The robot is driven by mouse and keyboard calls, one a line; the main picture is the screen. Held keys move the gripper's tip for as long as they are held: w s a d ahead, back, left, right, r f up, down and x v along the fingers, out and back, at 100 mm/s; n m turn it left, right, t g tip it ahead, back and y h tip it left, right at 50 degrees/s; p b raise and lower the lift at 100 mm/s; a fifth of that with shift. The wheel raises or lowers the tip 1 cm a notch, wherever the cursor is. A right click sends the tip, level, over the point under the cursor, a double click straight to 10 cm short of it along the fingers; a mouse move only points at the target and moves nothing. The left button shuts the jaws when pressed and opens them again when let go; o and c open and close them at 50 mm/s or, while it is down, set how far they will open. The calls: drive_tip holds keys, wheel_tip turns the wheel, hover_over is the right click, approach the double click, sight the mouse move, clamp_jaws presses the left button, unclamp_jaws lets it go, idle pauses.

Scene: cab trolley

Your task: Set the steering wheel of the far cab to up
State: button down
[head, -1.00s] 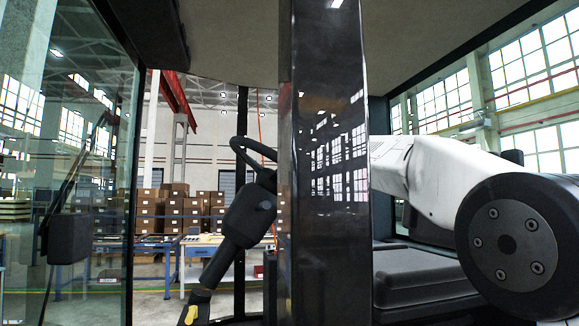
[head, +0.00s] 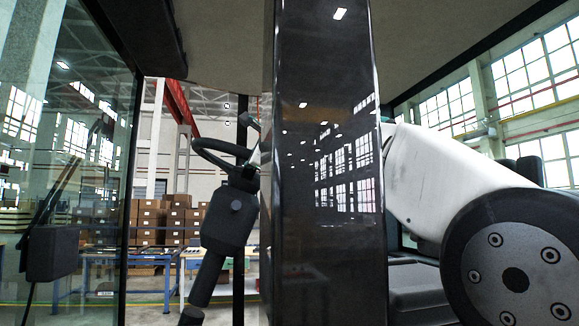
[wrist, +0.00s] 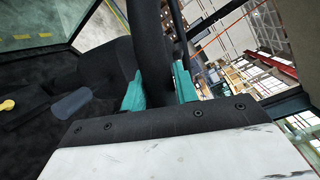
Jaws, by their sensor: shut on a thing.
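The black steering wheel (head: 222,150) shows in the head view left of the dark pillar, which hides its right part. Its column (head: 228,218) leans a little to the right and looks close to upright. In the wrist view my gripper (wrist: 158,93) has its green fingers on both sides of a dark bar, the wheel's rim (wrist: 148,25), and is shut on it.
A wide glossy pillar (head: 325,200) stands between the head camera and the wheel. A glass door (head: 65,170) is at the left and a dark seat (head: 415,285) at the lower right. A yellow knob (wrist: 7,104) shows at the left of the wrist view.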

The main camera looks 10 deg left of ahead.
sight(225, 150)
drive_tip(key=shift+n, duration=0.6)
drive_tip(key=a, duration=0.2)
drive_tip(key=s+a+r, duration=0.1)
drive_tip(key=a, duration=0.1)
drive_tip(key=s+a, duration=0.1)
drive_tip(key=a, duration=0.1)
drive_tip(key=shift+s+a+r, duration=0.15)
drive_tip(key=shift+a+r, duration=0.15)
drive_tip(key=shift+r, duration=0.1)
drive_tip(key=shift+s+h, duration=0.1)
drive_tip(key=shift+h, duration=0.2)
drive_tip(key=shift+a+r, duration=0.1)
drive_tip(key=c, duration=1.1)
unclamp_jaws()
drive_tip(key=shift+s+a, duration=0.2)
drive_tip(key=shift+a, duration=0.15)
drive_tip(key=shift+w+d, duration=0.15)
drive_tip(key=shift+d, duration=0.35)
drive_tip(key=shift+v, duration=3.8)
